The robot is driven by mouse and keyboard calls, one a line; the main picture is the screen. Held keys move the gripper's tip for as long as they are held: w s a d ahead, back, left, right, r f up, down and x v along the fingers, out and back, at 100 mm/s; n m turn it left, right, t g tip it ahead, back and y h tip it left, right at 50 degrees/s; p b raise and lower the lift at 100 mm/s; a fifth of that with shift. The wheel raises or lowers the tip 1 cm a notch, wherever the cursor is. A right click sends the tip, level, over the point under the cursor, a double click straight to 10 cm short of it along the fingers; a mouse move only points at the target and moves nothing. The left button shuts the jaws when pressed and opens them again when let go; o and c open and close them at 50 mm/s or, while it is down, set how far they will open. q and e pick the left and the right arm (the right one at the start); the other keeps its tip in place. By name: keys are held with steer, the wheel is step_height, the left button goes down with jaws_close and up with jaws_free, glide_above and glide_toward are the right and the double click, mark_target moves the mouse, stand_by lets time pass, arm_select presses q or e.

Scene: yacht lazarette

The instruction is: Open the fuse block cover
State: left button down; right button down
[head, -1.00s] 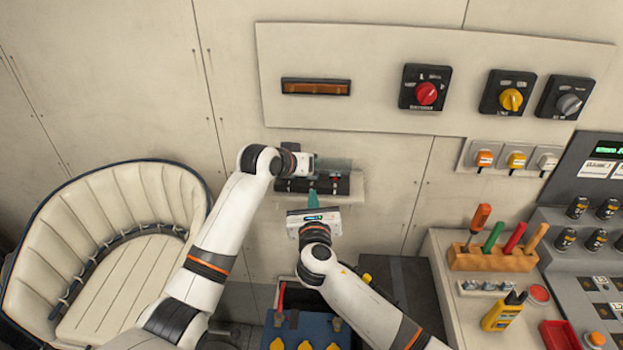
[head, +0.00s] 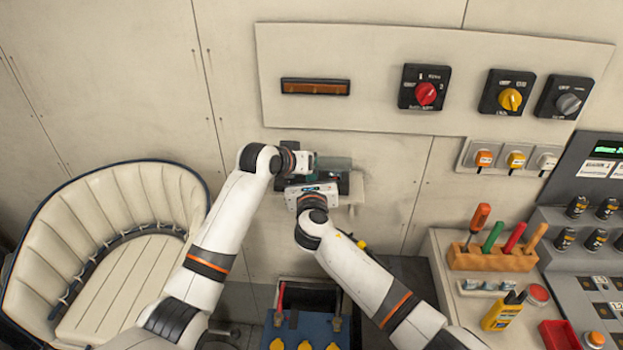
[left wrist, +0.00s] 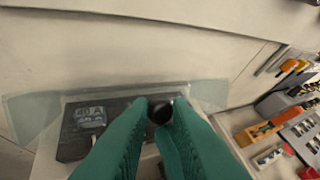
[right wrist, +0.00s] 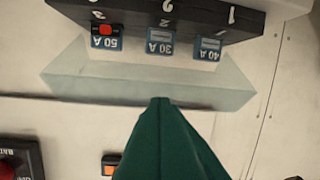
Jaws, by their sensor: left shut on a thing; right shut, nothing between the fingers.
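The fuse block (right wrist: 160,18) is a black strip on the wall, upside down in the right wrist view, with blue fuses marked 50 A, 30 A and 40 A. Its clear cover (right wrist: 100,85) slants off the block's edge; it also shows in the left wrist view (left wrist: 30,108). My left gripper (head: 335,163) is at the block, its green fingers shut on a small dark round part (left wrist: 160,112); I cannot tell whether this belongs to the cover. My right gripper (right wrist: 160,102) is shut and empty, its tip at the cover's edge; contact is unclear.
A panel with a red rotary switch (head: 426,94), a yellow one (head: 510,99) and a grey one is above right. A cream seat (head: 110,250) is at left. A blue box (head: 305,330) stands below. A tool rack (head: 492,258) is on the right console.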

arm_select(q)
steer(key=shift+s+d+f, duration=0.1)
steer(key=shift+f, duration=0.15)
arm_select(e)
steer(key=shift+w+d+r, duration=0.15)
steer(key=shift+w+r, duration=0.05)
steer(key=shift+r, duration=0.35)
arm_select(q)
steer(key=c, duration=1.4)
jaws_free()
steer(key=shift+f, duration=0.15)
steer(key=shift+o, duration=0.2)
steer(key=shift+s, duration=0.1)
